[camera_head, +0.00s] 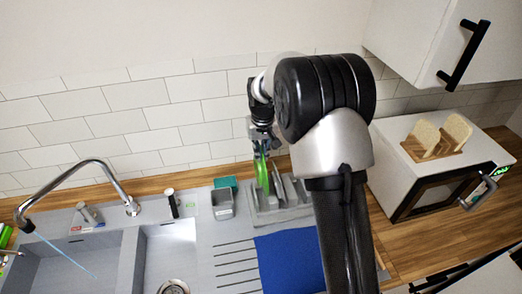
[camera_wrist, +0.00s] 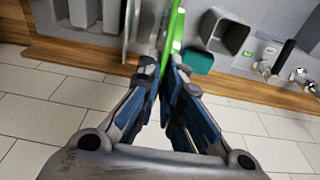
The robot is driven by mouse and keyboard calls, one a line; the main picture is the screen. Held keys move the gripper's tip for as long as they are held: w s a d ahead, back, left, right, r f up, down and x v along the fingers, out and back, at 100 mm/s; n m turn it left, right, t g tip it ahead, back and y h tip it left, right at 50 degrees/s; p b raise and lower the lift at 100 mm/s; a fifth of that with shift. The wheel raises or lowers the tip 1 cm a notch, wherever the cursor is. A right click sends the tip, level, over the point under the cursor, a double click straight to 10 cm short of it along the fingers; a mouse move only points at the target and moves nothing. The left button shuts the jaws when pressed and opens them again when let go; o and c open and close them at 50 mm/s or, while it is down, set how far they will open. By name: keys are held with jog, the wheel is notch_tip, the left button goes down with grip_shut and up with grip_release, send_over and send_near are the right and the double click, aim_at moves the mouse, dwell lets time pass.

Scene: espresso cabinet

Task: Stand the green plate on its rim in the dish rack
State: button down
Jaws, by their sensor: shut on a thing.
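The green plate (camera_head: 263,176) is upright, seen nearly edge-on, at the left end of the grey dish rack (camera_head: 292,214). My gripper (camera_head: 262,148) is above it, shut on its upper edge. In the wrist view the plate (camera_wrist: 176,28) shows as a thin green strip between the fingertips (camera_wrist: 163,68). Its lower edge is at the rack, but I cannot tell whether it rests in a slot. Other pale plates (camera_head: 287,188) stand upright in the rack to its right; one shows close beside the green plate in the wrist view (camera_wrist: 131,28).
A grey holder (camera_head: 222,204) and a teal sponge (camera_head: 225,183) stand just left of the rack. A blue mat (camera_head: 288,262) lies in front. The sink and tap (camera_head: 98,165) are left. A white oven (camera_head: 400,176) with toast on top is right. The tiled wall is close behind.

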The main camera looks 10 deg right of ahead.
notch_tip(320, 180, down, 9)
jog(key=b, duration=0.6)
jog(key=shift+d+f, duration=0.2)
jog(key=shift+d, duration=0.05)
dwell(0.4)
jog(key=c, duration=1.7)
grip_release()
jog(key=r, duration=0.4)
jog(key=s+r, duration=0.1)
jog(key=r, duration=0.7)
jog(key=shift+s, duration=0.4)
jog(key=shift+f, duration=0.15)
